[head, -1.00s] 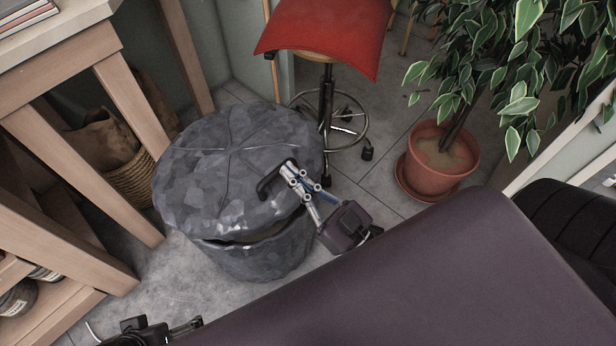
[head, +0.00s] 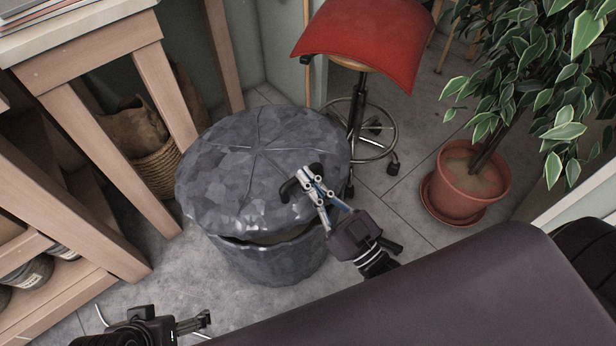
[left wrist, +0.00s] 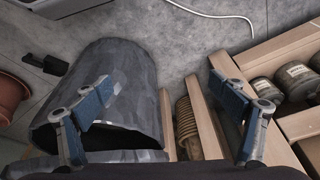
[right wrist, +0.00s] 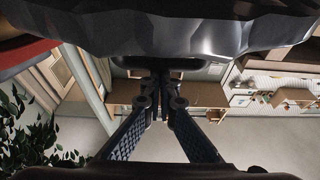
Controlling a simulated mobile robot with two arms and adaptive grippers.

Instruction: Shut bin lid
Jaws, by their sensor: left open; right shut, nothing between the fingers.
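The bin (head: 268,262) is a round, grey, patchy metal can on the floor, also in the left wrist view (left wrist: 120,70). Its lid (head: 240,160) lies over the top, with a dark gap under the near rim. A dark curved handle (head: 290,188) stands on the lid's right side. My right gripper (head: 306,176) is shut and empty at the handle; I cannot tell whether they touch. In the right wrist view the lid's edge (right wrist: 200,38) is close above the fingers. My left gripper (head: 204,318) is open and empty, low and left of the bin.
A wooden shelf unit (head: 95,190) with jars and a basket (head: 158,172) stands left. A red stool (head: 365,45) is behind the bin, a potted plant (head: 468,185) to the right. Bare floor (head: 165,285) shows between shelf and bin.

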